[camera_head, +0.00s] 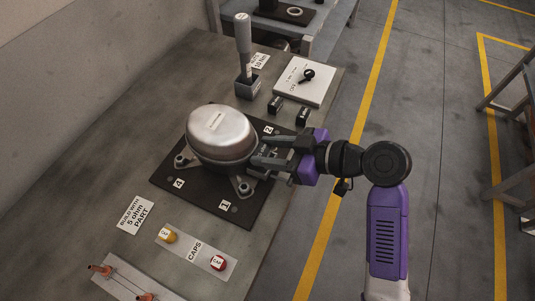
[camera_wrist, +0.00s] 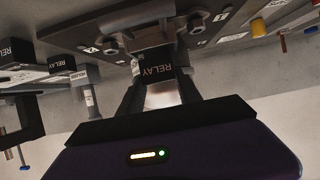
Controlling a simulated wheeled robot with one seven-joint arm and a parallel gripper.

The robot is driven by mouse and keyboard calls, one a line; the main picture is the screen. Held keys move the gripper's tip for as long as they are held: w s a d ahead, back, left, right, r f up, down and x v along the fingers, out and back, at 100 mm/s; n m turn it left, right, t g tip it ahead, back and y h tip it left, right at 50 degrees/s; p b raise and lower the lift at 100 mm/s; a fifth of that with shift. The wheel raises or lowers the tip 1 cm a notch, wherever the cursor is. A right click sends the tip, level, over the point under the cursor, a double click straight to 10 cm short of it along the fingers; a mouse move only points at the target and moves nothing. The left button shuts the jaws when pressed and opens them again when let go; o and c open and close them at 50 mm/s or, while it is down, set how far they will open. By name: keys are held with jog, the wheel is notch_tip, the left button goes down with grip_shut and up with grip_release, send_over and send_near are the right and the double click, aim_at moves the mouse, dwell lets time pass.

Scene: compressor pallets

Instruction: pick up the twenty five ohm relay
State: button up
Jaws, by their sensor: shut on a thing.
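My gripper (camera_head: 262,151) is at the right side of the silver compressor (camera_head: 220,135), over the dark pallet plate (camera_head: 215,200). In the wrist view the fingers (camera_wrist: 157,75) are shut on a black block, the held relay (camera_wrist: 153,60), marked RELAY. Its ohm value is not readable. The head view does not show the held relay clearly, and whether it touches the compressor cannot be told. Two black relays (camera_head: 275,105) (camera_head: 303,116) stand on the table behind the gripper. Blocks marked RELAY also show at the left of the wrist view (camera_wrist: 62,63).
A grey-handled tool in a block stand (camera_head: 248,88) and a white sheet with a black part (camera_head: 304,82) are at the back. A sign (camera_head: 136,215) about an ohm part and a caps strip (camera_head: 195,250) with yellow and red caps are in front. The table's right edge is close.

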aim_at(268, 152)
notch_tip(268, 152, up, 18)
jog(key=shift+f, duration=0.2)
dwell(1.0)
